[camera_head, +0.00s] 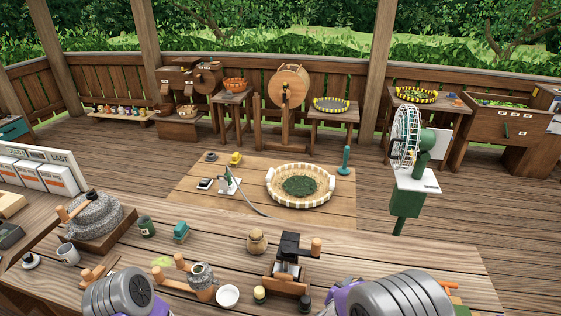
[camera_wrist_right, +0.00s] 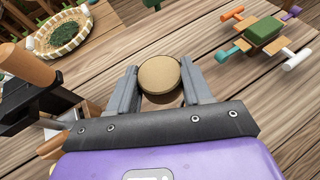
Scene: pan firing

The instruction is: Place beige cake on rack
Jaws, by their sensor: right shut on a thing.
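My right gripper (camera_wrist_right: 160,85) is shut on the beige cake (camera_wrist_right: 160,75), a flat round disc held between its two grey fingers over the wooden table, in the right wrist view. In the head view the cake and right fingers are hidden behind my right arm. No clear rack can be made out; a wooden piece with a green block (camera_wrist_right: 265,30) on top and coloured ends stands at the upper right of the wrist view, apart from the cake. My left arm shows at the bottom left of the head view, but its fingers do not.
A round basket (camera_head: 301,185) of green leaves lies beyond. The table right of the press is largely clear.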

